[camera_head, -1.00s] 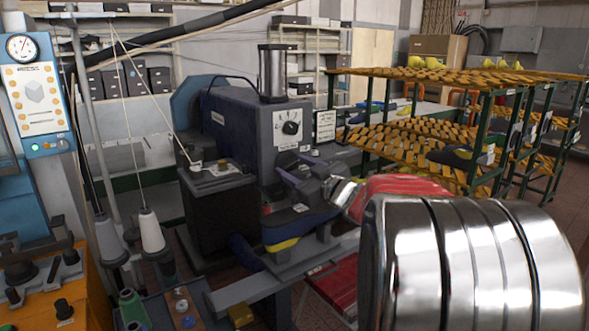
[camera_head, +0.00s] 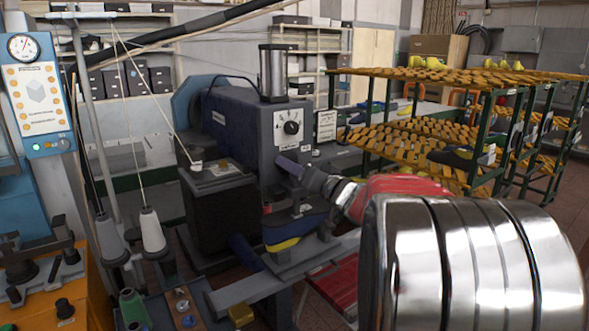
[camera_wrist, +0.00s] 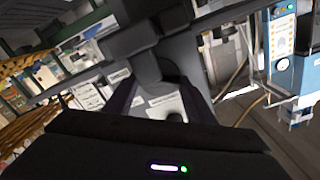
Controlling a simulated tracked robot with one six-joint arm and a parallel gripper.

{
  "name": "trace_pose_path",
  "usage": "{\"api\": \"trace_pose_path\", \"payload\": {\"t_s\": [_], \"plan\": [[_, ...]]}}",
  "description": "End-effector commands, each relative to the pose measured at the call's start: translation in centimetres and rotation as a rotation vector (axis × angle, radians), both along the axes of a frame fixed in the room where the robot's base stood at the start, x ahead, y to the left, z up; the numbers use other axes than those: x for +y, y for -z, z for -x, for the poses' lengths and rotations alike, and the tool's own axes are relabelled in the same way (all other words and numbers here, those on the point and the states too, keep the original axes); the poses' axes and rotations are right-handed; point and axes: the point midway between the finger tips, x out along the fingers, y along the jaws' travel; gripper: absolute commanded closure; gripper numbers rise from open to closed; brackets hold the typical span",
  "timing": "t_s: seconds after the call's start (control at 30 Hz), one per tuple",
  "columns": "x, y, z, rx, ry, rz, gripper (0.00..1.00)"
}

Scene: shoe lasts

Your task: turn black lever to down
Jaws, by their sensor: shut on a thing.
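My gripper (camera_head: 292,167) is at the machine's front face, below and close to the dial, with the red and silver arm reaching in from the right. In the wrist view my two dark fingers (camera_wrist: 158,98) are closed around a dark grey-black bar, the black lever (camera_wrist: 140,42). In the head view the lever is mostly hidden by my gripper, and its exact angle cannot be told.
A dark blue shoe with a yellow sole (camera_head: 285,236) sits just below my gripper. A black box-shaped unit (camera_head: 215,215) stands left of the machine. Green racks with orange shelves (camera_head: 440,135) stand to the right. Thread cones (camera_head: 153,232) stand at the front left.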

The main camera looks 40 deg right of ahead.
Motion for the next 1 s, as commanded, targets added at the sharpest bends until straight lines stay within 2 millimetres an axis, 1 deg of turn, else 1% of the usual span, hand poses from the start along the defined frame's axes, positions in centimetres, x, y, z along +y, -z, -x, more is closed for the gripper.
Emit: {"api": "trace_pose_path", "payload": {"t_s": [0.23,0.67,0.7,0.93,1.0], "plan": [[-0.02,0.19,0.02,0.003,0.000,-0.079,0.72],[-0.09,0.20,0.04,0.004,0.002,-0.093,0.72],[-0.10,0.20,0.04,0.004,0.002,-0.093,0.49],[-0.10,0.11,0.04,0.001,0.003,-0.092,0.32],[-0.09,0.08,0.04,0.001,0.003,-0.091,0.31]]}}
